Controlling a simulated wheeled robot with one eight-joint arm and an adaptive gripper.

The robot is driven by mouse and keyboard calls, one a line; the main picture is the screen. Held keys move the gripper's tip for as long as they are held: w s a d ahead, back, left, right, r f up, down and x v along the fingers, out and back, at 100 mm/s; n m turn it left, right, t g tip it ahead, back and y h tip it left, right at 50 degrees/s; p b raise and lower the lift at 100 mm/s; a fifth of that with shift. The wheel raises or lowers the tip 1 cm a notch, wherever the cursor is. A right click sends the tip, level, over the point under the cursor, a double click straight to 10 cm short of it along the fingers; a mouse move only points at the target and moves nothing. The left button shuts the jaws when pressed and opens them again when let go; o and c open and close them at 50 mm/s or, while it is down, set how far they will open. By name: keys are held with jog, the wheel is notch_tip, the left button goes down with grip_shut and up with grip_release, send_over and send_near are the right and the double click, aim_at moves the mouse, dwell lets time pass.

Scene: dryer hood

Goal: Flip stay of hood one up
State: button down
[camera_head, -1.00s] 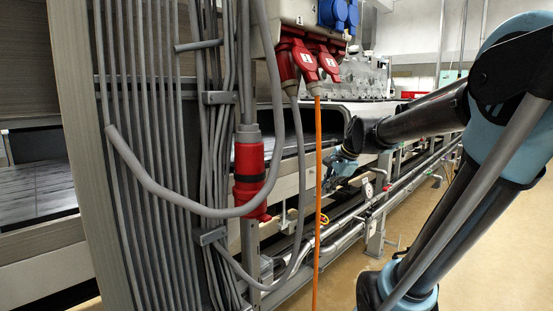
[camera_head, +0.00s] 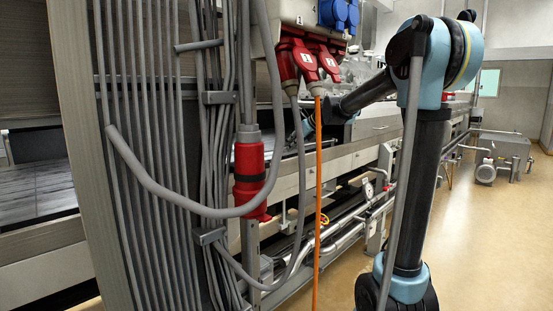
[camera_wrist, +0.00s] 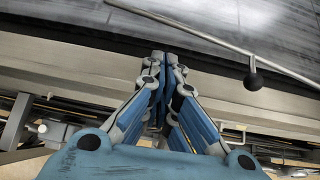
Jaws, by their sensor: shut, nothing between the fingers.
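My gripper (camera_wrist: 166,68) is shut and empty in the wrist view, its blue-padded fingers together. Its tips reach over a pale beam to the edge of a dark surface. A thin metal rod (camera_wrist: 215,42) runs diagonally across that surface, right of and beyond the fingertips. A black ball knob (camera_wrist: 253,81) sits on a short stem by the rod, to the right of the fingers and apart from them. I cannot tell for certain whether this rod or knob is the stay.
Grey cables (camera_head: 150,190), an orange cable (camera_head: 318,200) and a red connector (camera_head: 250,175) hang at the front of the head view. Pipes (camera_head: 345,240) run under the machine. Open floor (camera_head: 480,240) lies to the right.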

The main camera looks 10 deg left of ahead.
aim_at(272, 158)
jog(key=shift+w+a, duration=0.2)
jog(key=shift+w, duration=0.05)
jog(key=shift+r, duration=0.1)
jog(key=x, duration=1)
dwell(0.4)
